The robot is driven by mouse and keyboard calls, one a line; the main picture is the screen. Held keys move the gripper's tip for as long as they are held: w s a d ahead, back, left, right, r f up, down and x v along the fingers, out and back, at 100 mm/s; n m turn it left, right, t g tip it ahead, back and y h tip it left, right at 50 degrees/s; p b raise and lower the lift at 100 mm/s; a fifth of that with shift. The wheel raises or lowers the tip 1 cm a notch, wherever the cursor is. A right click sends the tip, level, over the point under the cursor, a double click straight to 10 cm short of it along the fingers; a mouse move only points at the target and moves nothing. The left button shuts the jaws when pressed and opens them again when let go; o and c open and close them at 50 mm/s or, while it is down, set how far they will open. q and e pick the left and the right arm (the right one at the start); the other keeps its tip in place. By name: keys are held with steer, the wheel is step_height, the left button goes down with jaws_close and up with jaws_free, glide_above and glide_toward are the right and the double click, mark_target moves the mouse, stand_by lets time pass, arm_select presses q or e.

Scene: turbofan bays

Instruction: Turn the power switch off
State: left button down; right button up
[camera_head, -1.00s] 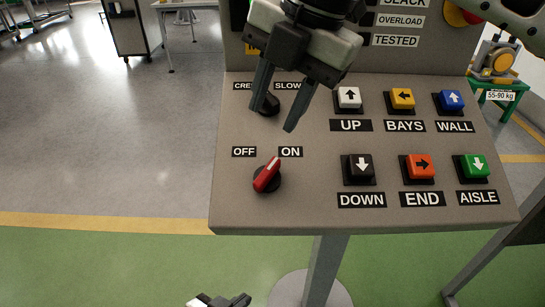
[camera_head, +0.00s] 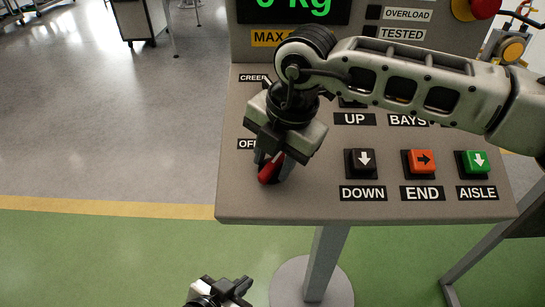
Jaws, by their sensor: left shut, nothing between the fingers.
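The power switch, a red rotary knob (camera_head: 268,174), sits at the lower left of the sloped grey control panel (camera_head: 300,206). Its visible lower end points down-left; its upper part is hidden by my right gripper. My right gripper (camera_head: 273,163) comes down from above, with its fingertips at the knob, one on either side as far as I can see. Whether they touch or press it cannot be told. The ON label is hidden and the OFF label (camera_head: 246,144) is partly covered. My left gripper (camera_head: 236,287) is shut and empty, low in front of the panel, apart from it.
To the right of the knob are the black DOWN button (camera_head: 361,163), orange END button (camera_head: 421,162) and green AISLE button (camera_head: 474,163). My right arm covers the upper buttons. A red emergency button (camera_head: 482,8) is at top right.

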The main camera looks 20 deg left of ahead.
steer(key=shift+a+f, duration=0.1)
steer(key=shift+f, duration=0.4)
jaws_close()
